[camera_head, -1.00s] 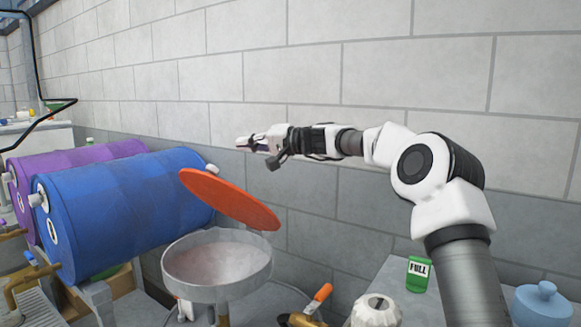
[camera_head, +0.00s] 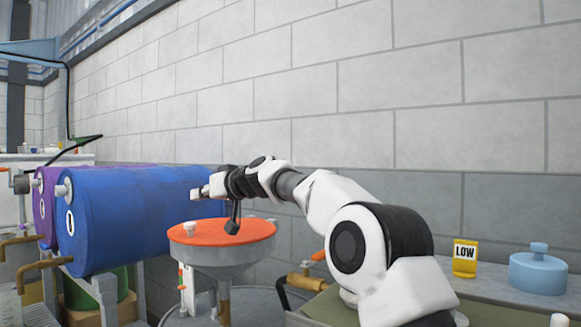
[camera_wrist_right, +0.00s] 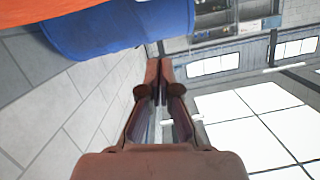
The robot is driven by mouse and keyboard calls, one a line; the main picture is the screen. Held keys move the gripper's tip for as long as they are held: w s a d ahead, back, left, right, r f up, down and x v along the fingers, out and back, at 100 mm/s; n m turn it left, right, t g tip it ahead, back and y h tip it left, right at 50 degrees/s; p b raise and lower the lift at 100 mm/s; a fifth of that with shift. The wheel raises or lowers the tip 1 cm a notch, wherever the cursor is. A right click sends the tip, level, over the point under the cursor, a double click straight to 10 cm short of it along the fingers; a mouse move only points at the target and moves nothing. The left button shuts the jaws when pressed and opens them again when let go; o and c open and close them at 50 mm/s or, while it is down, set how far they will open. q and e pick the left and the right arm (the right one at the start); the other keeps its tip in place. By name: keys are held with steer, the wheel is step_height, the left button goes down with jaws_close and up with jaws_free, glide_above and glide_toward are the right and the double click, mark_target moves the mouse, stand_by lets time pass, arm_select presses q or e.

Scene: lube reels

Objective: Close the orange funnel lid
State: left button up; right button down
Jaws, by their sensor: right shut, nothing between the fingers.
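The orange lid (camera_head: 205,236) lies flat across the top of the grey funnel (camera_head: 224,262) in the head view; I see no clear gap at the rim from here. A piece of orange also shows in the upper left corner of the right wrist view (camera_wrist_right: 50,10). My right gripper (camera_head: 196,194) is just above and behind the lid, pointing left. It is shut and empty, and its fingers (camera_wrist_right: 158,68) are together in the right wrist view. A dark part of my wrist hangs down close to the lid's surface. My left gripper is not in view.
A blue drum (camera_head: 135,220) and a purple drum (camera_head: 45,208) lie left of the funnel with brass taps. A yellow LOW container (camera_head: 465,258) and a light blue jug (camera_head: 538,270) stand at the right. A grey block wall (camera_head: 370,100) rises behind.

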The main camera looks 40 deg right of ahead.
steer(key=f+b, duration=0.2)
steer(key=a+f+n+b, duration=0.1)
steer(key=f, duration=0.1)
steer(key=f+n+b, duration=0.1)
steer(key=f+b, duration=0.1)
steer(key=shift+s+a+h+b, duration=0.25)
steer(key=shift+a+h+b, duration=0.1)
steer(key=shift+h, duration=0.05)
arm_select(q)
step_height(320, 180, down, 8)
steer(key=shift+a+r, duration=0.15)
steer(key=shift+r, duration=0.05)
